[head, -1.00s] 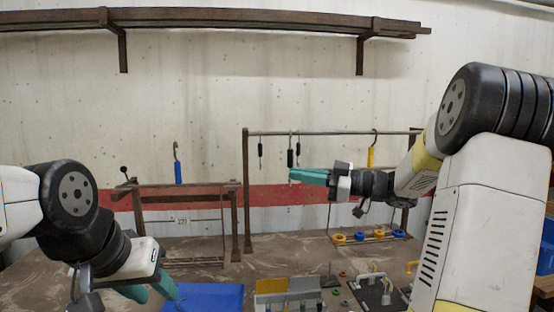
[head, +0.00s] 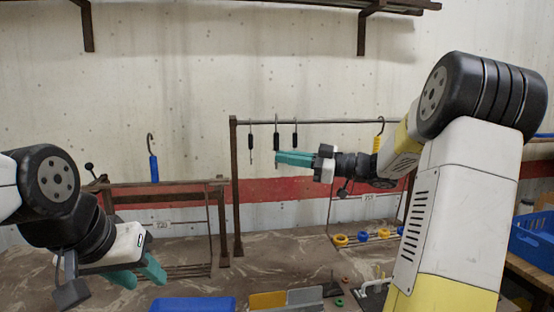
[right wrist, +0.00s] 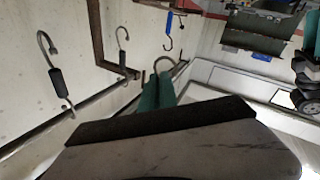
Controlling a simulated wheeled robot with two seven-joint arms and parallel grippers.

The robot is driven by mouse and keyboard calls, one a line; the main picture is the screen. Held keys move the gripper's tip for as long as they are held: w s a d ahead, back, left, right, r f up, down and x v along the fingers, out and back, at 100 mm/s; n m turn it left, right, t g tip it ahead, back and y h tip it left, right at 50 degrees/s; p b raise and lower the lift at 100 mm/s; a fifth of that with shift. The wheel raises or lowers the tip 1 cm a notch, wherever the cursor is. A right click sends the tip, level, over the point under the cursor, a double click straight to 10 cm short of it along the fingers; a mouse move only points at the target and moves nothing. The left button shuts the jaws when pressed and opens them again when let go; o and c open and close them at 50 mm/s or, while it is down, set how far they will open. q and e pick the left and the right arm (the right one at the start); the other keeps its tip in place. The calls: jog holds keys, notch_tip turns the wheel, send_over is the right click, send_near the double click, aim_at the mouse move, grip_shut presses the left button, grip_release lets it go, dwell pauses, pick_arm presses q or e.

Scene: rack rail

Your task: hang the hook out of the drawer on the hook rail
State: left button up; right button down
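The hook rail (head: 335,122) is a thin bar across the dark rack in the head view. Black-handled hooks (head: 251,141) (head: 295,135) and a yellow-handled hook (head: 378,143) hang on it. Another black-handled hook (head: 276,142) stands upright at my right gripper's teal fingertips (head: 278,158). Its top is level with or slightly above the rail; I cannot tell whether it touches. In the right wrist view the fingers (right wrist: 157,88) look closed together, with a grey hook curve (right wrist: 163,64) beyond their tips. My left gripper (head: 142,275) is open and empty at lower left.
A blue-handled hook (head: 153,168) hangs by the lower left rack (head: 165,184). A blue container (head: 193,304) and grey and yellow dividers (head: 290,298) are at the front. Blue and yellow rings (head: 362,236) sit under the rail. A blue crate (head: 533,240) stands at right.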

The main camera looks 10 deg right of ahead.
jog(key=w+f, duration=0.1)
jog(key=w, duration=1.2)
jog(key=shift+f, duration=0.2)
dwell(1.6)
jog(key=shift+w, duration=0.1)
jog(key=c, duration=1.6)
grip_release()
jog(key=shift+o, duration=0.2)
